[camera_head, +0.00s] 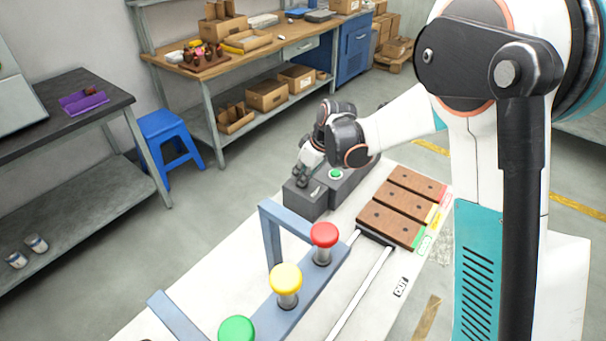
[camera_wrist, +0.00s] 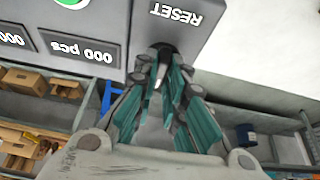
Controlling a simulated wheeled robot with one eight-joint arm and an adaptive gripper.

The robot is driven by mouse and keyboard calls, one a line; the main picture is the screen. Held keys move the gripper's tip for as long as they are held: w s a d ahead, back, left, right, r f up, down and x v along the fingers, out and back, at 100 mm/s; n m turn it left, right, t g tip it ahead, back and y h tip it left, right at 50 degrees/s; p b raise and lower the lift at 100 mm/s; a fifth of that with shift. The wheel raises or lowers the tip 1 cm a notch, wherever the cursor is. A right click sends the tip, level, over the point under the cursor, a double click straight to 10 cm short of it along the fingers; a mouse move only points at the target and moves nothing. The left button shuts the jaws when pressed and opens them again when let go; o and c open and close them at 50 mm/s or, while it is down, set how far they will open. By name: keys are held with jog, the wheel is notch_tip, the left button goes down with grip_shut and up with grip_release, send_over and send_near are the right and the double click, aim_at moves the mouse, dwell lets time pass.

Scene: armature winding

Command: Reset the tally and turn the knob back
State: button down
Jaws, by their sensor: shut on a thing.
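The dark grey tally box (camera_head: 306,203) stands at the far end of the white bench. In the wrist view its face (camera_wrist: 160,15) carries a RESET label (camera_wrist: 175,14) and a counter display (camera_wrist: 81,52) reading "000 pcs". A second display (camera_wrist: 12,39) is partly cut off and shows "000". My gripper (camera_head: 304,178) reaches down onto the box. In the wrist view my gripper (camera_wrist: 163,72) is shut on the dark reset knob (camera_wrist: 168,47) below the label. The fingers hide most of the knob, so its angle cannot be told.
A green button (camera_head: 335,174) sits on the box beside my gripper. Three brown blocks (camera_head: 389,222) lie to its right. Red (camera_head: 324,235), yellow (camera_head: 286,278) and green (camera_head: 237,329) knobs stand on a blue-grey rail nearer. A blue stool (camera_head: 168,132) stands on the floor left.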

jog(key=c, duration=1.7)
grip_release()
jog(key=shift+o, duration=0.2)
jog(key=v, duration=1.2)
jog(key=s+d+r+m+t+h, duration=0.1)
jog(key=s+d+r+m, duration=0.3)
jog(key=s, duration=0.3)
jog(key=s+d+r+m+t+h, duration=0.1)
jog(key=s+d+r+m, duration=0.1)
jog(key=s+d+r, duration=0.45)
jog(key=s+d+f+m+t, duration=0.1)
jog(key=s+d+f+m, duration=0.1)
jog(key=s, duration=0.5)
jog(key=s+d+f+m+t+h, duration=0.1)
jog(key=s+d+f+m, duration=0.1)
jog(key=s, duration=0.5)
jog(key=shift+s+d+f+m+h, duration=0.3)
jog(key=shift+d+f, duration=0.3)
